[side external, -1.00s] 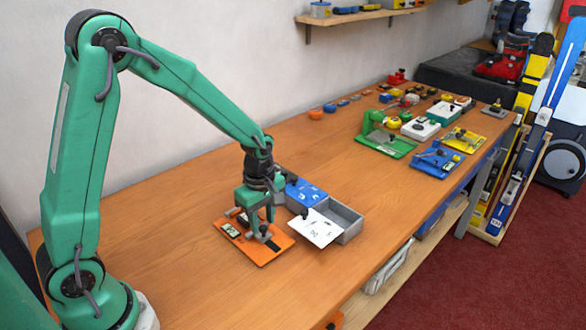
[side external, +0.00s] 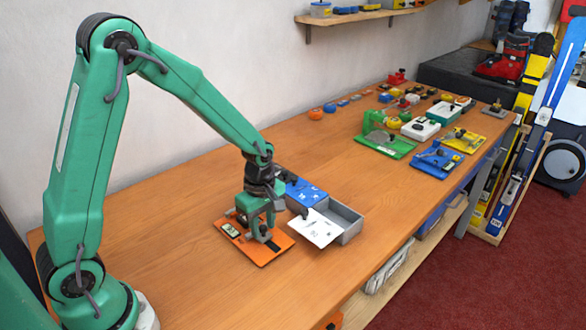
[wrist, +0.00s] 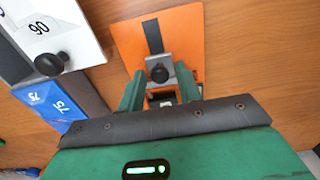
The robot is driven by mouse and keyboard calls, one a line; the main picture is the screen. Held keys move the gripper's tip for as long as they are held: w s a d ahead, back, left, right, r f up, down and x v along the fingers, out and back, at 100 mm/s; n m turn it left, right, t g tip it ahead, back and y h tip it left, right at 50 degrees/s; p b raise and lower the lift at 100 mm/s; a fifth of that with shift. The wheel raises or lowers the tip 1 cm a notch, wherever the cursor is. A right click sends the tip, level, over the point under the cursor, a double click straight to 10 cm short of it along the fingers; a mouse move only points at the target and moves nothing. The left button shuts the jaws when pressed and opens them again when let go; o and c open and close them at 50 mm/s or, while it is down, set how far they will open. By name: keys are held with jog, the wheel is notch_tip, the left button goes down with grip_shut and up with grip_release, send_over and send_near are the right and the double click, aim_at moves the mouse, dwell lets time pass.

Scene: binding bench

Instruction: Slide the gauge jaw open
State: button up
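The gauge is an orange plate (side external: 268,251) on the bench, with a black strip (wrist: 152,37) and a small pale display (side external: 230,229). Its grey jaw (wrist: 181,76) carries a dark round knob (wrist: 160,73); the knob shows under my gripper in the side view too (side external: 264,231). My gripper (wrist: 160,85) is low over the plate. Its green fingers stand apart on either side of the jaw part, with visible space beside the knob. Whether a finger touches the jaw I cannot tell. Part of the gauge is hidden behind my gripper in both views.
Green, blue and yellow fixtures (side external: 385,143) are farther along. The bench left of the gauge is clear.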

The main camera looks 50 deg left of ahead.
jog(key=c, duration=0.5)
jog(key=shift+d, duration=1.1)
jog(key=o, duration=0.5)
jog(key=shift+c, duration=0.2)
jog(key=shift+r, duration=0.1)
jog(key=shift+r, duration=2.95)
